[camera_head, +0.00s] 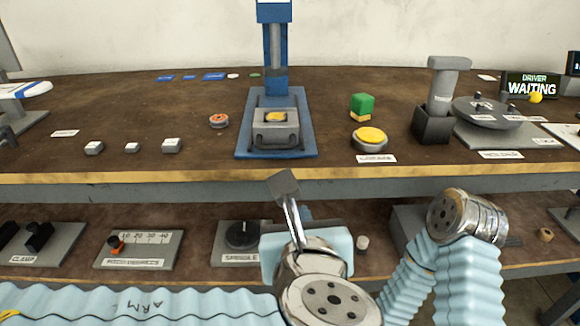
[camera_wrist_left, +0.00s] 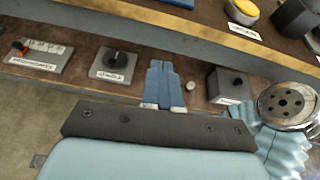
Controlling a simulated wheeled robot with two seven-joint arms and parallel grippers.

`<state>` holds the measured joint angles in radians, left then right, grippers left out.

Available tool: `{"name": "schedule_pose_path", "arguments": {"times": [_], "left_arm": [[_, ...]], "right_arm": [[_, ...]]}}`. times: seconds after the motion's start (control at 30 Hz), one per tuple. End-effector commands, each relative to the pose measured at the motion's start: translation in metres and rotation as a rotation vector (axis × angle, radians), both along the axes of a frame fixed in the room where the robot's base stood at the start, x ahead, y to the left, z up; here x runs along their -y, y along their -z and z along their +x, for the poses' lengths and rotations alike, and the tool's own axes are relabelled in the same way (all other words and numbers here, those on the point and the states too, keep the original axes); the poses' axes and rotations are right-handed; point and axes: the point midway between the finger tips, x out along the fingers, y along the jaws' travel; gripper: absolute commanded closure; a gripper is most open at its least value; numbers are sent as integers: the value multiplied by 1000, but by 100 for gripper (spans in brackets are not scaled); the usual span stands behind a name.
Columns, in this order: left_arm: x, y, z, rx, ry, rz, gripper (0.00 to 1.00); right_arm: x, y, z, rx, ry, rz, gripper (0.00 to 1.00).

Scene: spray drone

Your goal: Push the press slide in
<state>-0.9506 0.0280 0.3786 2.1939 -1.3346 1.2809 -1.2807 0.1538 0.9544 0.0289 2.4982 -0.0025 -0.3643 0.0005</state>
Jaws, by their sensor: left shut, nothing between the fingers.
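The blue press (camera_head: 274,50) stands upright at the back middle of the upper bench in the head view. Its grey slide (camera_head: 275,133) sits on the front of the blue base and carries a yellow piece (camera_head: 277,117). My left gripper (camera_head: 284,182) is shut and empty, in front of the bench's front edge and below the slide, apart from it. Its fingers are together in the left wrist view (camera_wrist_left: 162,82). Only a corner of the press base shows at that view's top. My right gripper is not in view; part of my right arm shows at the lower right.
The bench's yellow front edge (camera_head: 150,176) lies between my left gripper and the press. A yellow button (camera_head: 369,138) and a green block (camera_head: 362,104) stand right of the press. An orange round part (camera_head: 219,121) lies left. A lower shelf holds fixtures, including the spindle (camera_head: 242,237).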

Motion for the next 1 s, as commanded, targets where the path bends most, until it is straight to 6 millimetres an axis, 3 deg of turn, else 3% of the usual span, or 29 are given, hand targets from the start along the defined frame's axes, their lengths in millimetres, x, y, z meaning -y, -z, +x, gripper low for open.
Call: {"name": "schedule_pose_path", "arguments": {"times": [0.03,0.1,0.2,0.37,0.8,1.0], "left_arm": [[-2,-24,-12,79,17,22,100],[-7,-48,-22,155,23,50,100],[-10,-61,-26,201,22,67,100],[-10,-58,-9,202,20,71,100],[-10,-40,80,197,19,70,100],[-10,-35,103,198,21,69,100]], "right_arm": [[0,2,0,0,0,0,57],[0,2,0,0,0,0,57],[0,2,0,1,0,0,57],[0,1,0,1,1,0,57],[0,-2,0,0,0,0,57],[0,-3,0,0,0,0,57]]}}
